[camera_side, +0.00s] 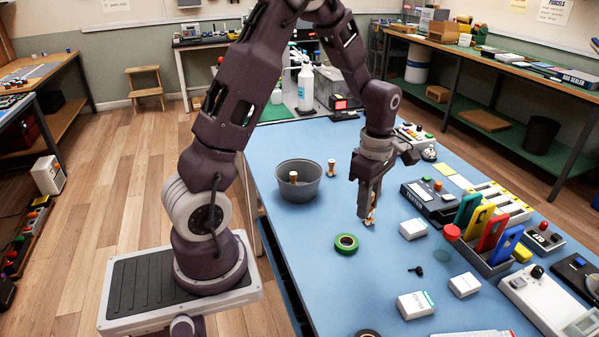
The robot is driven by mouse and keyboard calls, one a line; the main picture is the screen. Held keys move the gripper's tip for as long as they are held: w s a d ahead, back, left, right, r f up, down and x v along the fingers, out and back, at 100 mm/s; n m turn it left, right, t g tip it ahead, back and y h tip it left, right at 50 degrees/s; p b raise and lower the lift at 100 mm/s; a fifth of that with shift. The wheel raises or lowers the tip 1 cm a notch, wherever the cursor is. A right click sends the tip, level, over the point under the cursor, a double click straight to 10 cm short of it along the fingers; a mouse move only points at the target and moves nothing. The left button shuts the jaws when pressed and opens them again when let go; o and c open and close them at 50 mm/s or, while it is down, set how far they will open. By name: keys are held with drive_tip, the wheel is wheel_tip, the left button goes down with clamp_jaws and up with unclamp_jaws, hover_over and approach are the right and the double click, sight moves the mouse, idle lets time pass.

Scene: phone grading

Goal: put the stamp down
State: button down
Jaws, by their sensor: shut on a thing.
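My gripper (367,208) points down over the blue mat, to the right of the grey bowl. It is shut on a small wooden-coloured stamp (371,219), mostly hidden by the fingers. The stamp's lower end is at or just above the mat; I cannot tell whether it touches. A similar brown-handled piece (331,167) stands upright on the mat behind the bowl's right side. Another (293,177) shows inside the grey bowl (310,188).
A green tape roll (346,244) lies just in front of my gripper. White boxes (413,229) (416,304) and a small black piece (415,270) lie to the right. A rack of coloured phones (488,236) stands farther right. The mat (300,238) is clear at front left.

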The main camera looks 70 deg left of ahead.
drive_tip(key=s+a+n, duration=0.1)
drive_tip(key=a+n, duration=0.9)
drive_tip(key=a, duration=0.3)
drive_tip(key=n, duration=1.1)
approach(296, 188)
drive_tip(key=w+a+r, duration=0.2)
drive_tip(key=a, duration=0.3)
drive_tip(key=f, duration=1.5)
drive_tip(key=shift+s+d+f, duration=0.1)
drive_tip(key=shift+s+d, duration=0.15)
drive_tip(key=shift+d, duration=0.05)
drive_tip(key=shift+f, duration=0.15)
drive_tip(key=c, duration=1.5)
unclamp_jaws()
